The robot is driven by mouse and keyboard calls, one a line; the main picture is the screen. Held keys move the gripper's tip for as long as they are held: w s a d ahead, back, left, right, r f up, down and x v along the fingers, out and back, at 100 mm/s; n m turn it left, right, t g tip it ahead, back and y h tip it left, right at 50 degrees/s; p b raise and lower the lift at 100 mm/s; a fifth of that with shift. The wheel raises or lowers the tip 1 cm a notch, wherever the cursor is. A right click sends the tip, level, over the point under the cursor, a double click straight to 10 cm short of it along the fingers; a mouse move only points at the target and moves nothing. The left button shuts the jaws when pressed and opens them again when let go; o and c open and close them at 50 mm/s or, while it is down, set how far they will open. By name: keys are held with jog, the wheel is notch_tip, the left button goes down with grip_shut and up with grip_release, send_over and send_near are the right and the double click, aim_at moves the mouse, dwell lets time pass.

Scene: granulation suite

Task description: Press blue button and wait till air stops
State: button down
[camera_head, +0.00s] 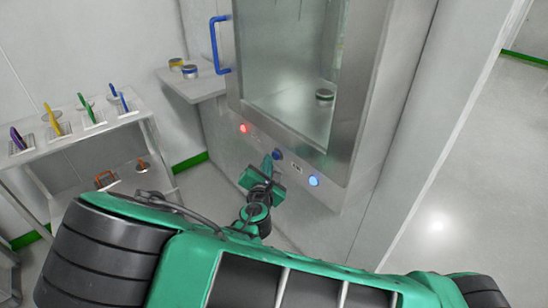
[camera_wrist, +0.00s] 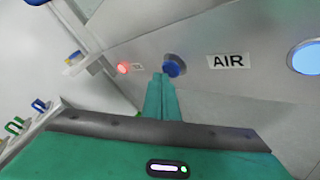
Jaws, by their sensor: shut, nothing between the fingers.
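A dark blue button (camera_head: 277,154) sits on the metal panel below the cabinet window; it also shows in the wrist view (camera_wrist: 175,67). An "AIR" label (camera_wrist: 229,61) is just right of it. A second round blue button (camera_head: 314,181), brightly lit, is further right on the panel, and shows in the wrist view (camera_wrist: 306,57). My green gripper (camera_head: 267,161) is shut and empty. Its fingertips (camera_wrist: 160,76) are right by the dark blue button, at its lower left in the wrist view. I cannot tell whether they touch it.
A red light (camera_head: 243,128) glows at the panel's left. The cabinet has a glass door with a blue handle (camera_head: 215,45) and a small round container (camera_head: 324,96) inside. At left, a white rack (camera_head: 70,147) holds coloured-handled tools. A side shelf (camera_head: 197,87) holds two containers.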

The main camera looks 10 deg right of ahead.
jog(key=shift+s+a, duration=0.25)
jog(key=shift+a, duration=0.15)
jog(key=s+a, duration=0.1)
jog(key=a, duration=0.1)
jog(key=s+a, duration=0.1)
jog(key=a, duration=0.1)
jog(key=shift+s, duration=0.4)
dwell(0.6)
